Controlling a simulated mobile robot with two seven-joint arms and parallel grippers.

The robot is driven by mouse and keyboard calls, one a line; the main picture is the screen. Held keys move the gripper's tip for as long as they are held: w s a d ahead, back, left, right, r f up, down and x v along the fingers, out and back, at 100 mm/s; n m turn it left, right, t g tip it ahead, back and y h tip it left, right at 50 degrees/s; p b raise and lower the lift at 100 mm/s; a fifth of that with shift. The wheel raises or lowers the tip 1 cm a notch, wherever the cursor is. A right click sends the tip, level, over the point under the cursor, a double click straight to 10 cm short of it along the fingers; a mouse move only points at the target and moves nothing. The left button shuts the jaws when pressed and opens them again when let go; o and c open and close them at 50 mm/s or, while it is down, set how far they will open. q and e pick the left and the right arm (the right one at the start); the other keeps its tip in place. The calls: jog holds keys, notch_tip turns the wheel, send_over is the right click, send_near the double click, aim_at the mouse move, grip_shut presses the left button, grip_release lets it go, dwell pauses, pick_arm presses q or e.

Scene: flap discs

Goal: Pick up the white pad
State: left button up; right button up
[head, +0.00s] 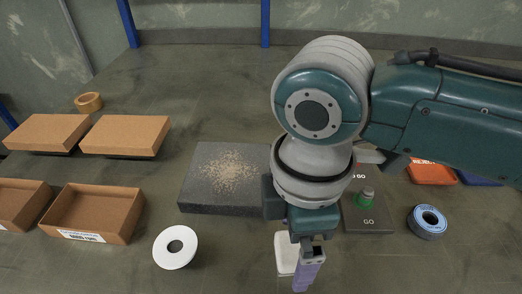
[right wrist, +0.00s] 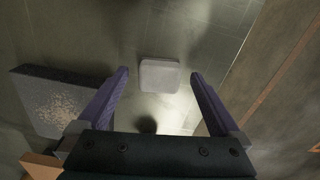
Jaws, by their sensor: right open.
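The white pad (head: 284,250) lies on the table in the head view, partly hidden behind my right gripper. In the right wrist view the pad (right wrist: 160,76) is a pale rounded square, seen between the two purple fingertips. My right gripper (head: 307,282) points down over the table just right of the pad in the head view. In the right wrist view the gripper (right wrist: 159,73) is open and empty, its fingers apart on either side of the pad. The height gap to the pad is hard to tell. My left gripper is not in view.
A dark grey block (head: 195,180) with tan grit stands left of the gripper. A white disc (head: 175,248) lies front left. Open cardboard boxes (head: 92,214) and lidded ones (head: 125,135) stand left. A grey fixture (head: 372,218) and a blue-labelled roll (head: 427,222) are right.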

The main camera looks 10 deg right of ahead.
aim_at(294, 246)
jog(key=shift+f, duration=0.25)
jog(key=c, duration=1.4)
jog(key=shift+r, duration=0.1)
notch_tip(294, 246, up, 20)
jog(key=p, duration=0.4)
jog(key=shift+p, duration=0.3)
